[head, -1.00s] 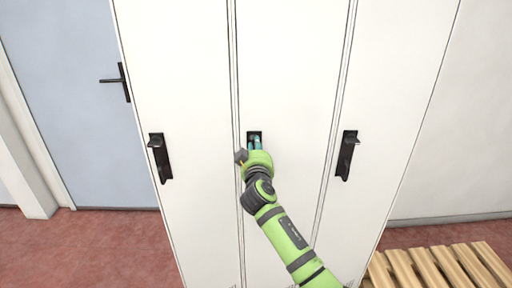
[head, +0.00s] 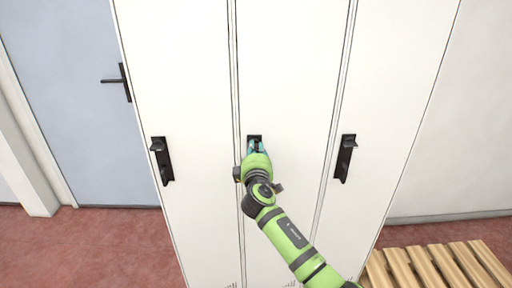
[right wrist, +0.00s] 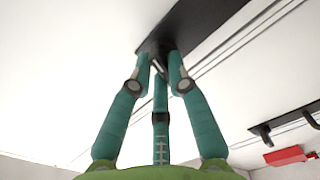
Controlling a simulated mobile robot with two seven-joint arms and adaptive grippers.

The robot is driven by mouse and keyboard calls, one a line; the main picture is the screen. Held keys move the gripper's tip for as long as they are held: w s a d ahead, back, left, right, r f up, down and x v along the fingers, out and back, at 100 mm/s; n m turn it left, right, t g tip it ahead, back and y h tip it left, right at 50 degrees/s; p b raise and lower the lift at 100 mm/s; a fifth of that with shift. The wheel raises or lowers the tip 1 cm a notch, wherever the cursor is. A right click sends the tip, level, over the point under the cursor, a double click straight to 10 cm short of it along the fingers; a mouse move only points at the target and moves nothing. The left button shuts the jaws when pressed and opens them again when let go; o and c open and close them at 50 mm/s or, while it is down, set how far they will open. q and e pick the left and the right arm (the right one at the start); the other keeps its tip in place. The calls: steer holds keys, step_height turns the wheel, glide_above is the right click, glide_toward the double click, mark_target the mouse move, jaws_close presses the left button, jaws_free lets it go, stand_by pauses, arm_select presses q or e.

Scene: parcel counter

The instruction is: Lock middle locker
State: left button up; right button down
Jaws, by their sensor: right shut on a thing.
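The middle locker (head: 288,80) is a tall white door, and it looks closed. Its black lock plate (head: 254,137) is mostly hidden behind my right gripper (head: 256,147). In the right wrist view the dark plate (right wrist: 205,22) runs up to the right. There the three teal fingers of my right gripper (right wrist: 160,65) close around the small handle at the plate's near end. The handle is almost wholly covered by the fingertips, so its turn angle cannot be told. My left gripper is not in view.
The left locker handle (head: 161,160) and right locker handle (head: 346,158) are black and stick out on either side. A wooden pallet (head: 440,268) lies on the floor at right. A blue-grey door (head: 75,110) stands at left. A red object (right wrist: 287,156) shows in the right wrist view.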

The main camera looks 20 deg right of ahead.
steer(key=shift+n+p, duration=0.6)
steer(key=shift+n, duration=1)
steer(key=c, duration=1.2)
jaws_free()
steer(key=v, duration=1.2)
steer(key=shift+r, duration=0.1)
